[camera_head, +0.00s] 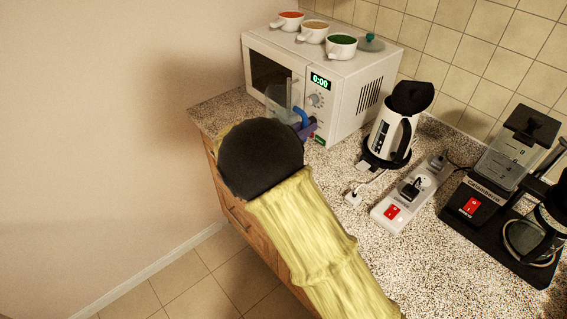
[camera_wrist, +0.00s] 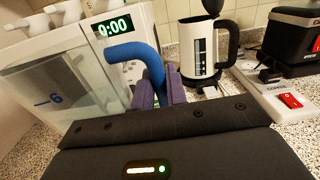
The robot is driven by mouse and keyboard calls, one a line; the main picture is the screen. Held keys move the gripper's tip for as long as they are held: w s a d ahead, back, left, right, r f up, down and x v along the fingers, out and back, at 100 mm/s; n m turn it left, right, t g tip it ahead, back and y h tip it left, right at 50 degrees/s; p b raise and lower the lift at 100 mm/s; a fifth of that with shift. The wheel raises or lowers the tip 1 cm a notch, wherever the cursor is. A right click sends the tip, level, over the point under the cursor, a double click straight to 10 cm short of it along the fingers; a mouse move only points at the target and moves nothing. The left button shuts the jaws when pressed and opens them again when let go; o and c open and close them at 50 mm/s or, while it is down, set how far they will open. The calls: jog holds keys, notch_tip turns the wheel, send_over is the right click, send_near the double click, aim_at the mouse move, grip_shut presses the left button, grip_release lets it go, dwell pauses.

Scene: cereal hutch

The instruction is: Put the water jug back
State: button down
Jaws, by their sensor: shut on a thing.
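The water jug (camera_head: 277,99) is clear with a blue handle and stands roughly upright in front of the microwave. In the wrist view the jug (camera_wrist: 55,92) fills the left side, with a blue mark on its wall. My gripper (camera_wrist: 161,88) has its purple fingers shut on the blue handle. In the head view my gripper (camera_head: 308,130) is partly hidden by my dark wrist, which also covers the jug's lower part. I cannot tell whether the jug's base touches the counter.
The microwave (camera_head: 355,92) is right behind the jug, with several cups and bowls on top. A white kettle (camera_head: 388,135), a power strip (camera_head: 403,195) and a coffee maker (camera_head: 497,185) stand to the right on the speckled counter (camera_head: 340,165). The wall is at left.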

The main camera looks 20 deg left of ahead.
jog(key=shift+r, duration=0.1)
notch_tip(320, 180, down, 6)
jog(key=shift+p, duration=0.45)
jog(key=shift+f, duration=0.2)
jog(key=shift+f+p, duration=0.3)
jog(key=shift+f, duration=1.6)
jog(key=c, duration=1.8)
grip_release()
jog(key=shift+f, duration=0.15)
jog(key=o, duration=0.4)
jog(key=b+v, duration=0.2)
jog(key=v, duration=1)
jog(key=shift+r, duration=0.2)
